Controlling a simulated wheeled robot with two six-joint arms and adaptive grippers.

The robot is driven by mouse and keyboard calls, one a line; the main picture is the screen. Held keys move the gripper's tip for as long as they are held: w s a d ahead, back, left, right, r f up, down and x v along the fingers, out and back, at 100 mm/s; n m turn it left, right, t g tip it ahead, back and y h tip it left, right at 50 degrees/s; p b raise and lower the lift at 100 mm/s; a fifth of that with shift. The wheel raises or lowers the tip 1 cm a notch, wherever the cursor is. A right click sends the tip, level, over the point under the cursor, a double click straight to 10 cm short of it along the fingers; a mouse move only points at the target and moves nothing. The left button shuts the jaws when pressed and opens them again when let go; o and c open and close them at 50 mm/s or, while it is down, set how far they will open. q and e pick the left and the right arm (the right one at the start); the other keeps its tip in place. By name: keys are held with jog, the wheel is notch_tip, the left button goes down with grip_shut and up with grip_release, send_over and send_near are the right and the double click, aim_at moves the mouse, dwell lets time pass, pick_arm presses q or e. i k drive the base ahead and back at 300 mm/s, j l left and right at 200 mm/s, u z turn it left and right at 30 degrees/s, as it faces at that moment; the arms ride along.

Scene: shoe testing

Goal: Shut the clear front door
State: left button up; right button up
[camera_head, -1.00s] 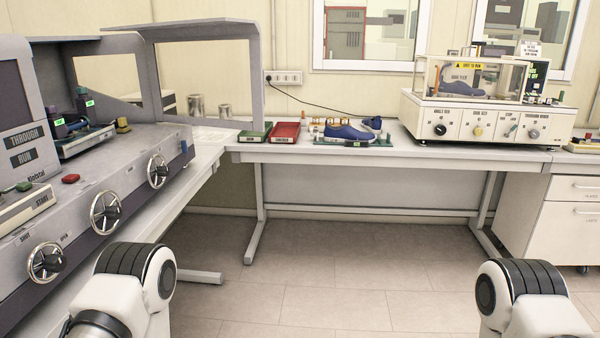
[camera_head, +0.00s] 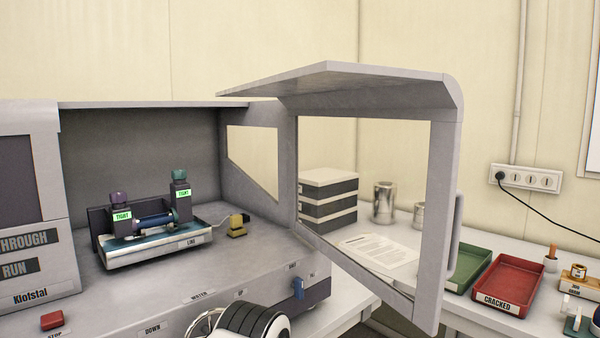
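The clear front door (camera_head: 446,190) is a grey frame with a bent top panel around a see-through pane. It stands swung open from the right side of the grey test machine (camera_head: 100,322). A vertical handle (camera_head: 454,232) sits on its outer right edge. The machine's chamber is open in front, and a fixture (camera_head: 158,246) with two posts tagged TIGHT stands inside. A white and black link of one of my arms shows at the bottom middle, below the machine's front edge. Neither gripper is in view.
A red tray (camera_head: 508,283) labelled CRACKED and a green tray (camera_head: 467,268) lie on the table right of the door. Stacked boxes (camera_head: 328,205), metal cans (camera_head: 384,202) and a paper (camera_head: 378,252) show through or behind the pane. A red STOP button (camera_head: 52,321) is at lower left.

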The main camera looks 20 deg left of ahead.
aim_at(330, 88)
jog(key=i+l+u, duration=0.2)
jog(key=u, duration=0.15)
jog(key=i+l+u, duration=0.55)
jog(key=u, duration=0.2)
jog(key=i+l+u, duration=0.15)
jog(key=l+u, duration=0.2)
jog(key=l, duration=0.15)
jog(key=i+l+u, duration=0.1)
jog(key=l+u, duration=0.6)
jog(key=l, duration=0.2)
